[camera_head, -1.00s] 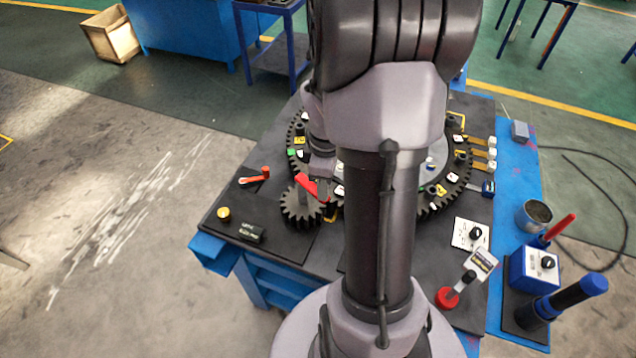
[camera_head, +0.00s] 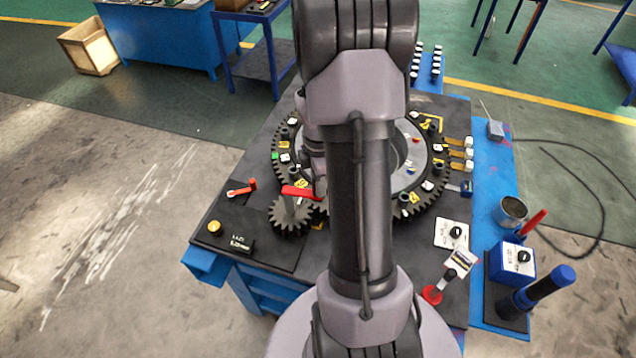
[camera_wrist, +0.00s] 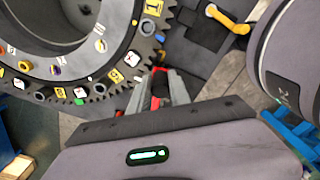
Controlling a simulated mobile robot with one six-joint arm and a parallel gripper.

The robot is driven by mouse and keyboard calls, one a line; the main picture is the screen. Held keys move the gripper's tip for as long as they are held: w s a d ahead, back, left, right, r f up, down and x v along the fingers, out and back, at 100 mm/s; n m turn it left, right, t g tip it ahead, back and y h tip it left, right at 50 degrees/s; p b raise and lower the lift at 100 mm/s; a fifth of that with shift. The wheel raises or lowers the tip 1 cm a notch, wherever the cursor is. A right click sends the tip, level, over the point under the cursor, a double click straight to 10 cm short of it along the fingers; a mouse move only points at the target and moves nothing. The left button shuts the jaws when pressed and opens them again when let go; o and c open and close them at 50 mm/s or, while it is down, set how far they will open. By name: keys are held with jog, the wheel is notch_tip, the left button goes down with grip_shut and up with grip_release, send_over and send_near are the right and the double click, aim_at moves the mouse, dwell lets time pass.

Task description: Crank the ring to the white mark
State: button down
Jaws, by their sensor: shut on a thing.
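The ring (camera_head: 447,182) is a large dark toothed gear lying flat on the bench, with white, yellow and green tags on its face. My arm hides its middle part. It also shows in the wrist view (camera_wrist: 120,60). A small pinion gear (camera_head: 287,222) sits at its near left edge, with a red crank arm (camera_head: 297,192) above it. My gripper (camera_wrist: 158,88) is shut on the crank's dark handle; red parts of the crank show beside the fingers. Several tags are white, and I cannot tell which is the white mark.
A small red-orange lever (camera_head: 241,189) and a yellow button (camera_head: 214,227) are left of the pinion. A red-based lever (camera_head: 433,294), a metal cup (camera_head: 510,211) and a blue knob box (camera_head: 512,262) stand to the right. Brass tabs (camera_head: 458,153) sit by the ring's right side.

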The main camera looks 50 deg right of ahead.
jog(key=shift+w+d+r, duration=0.1)
jog(key=shift+w+d, duration=0.1)
jog(key=c, duration=1.2)
grip_release()
jog(key=shift+w+a, duration=0.1)
notch_tip(320, 180, up, 17)
jog(key=p, duration=0.4)
jog(key=shift+r, duration=0.15)
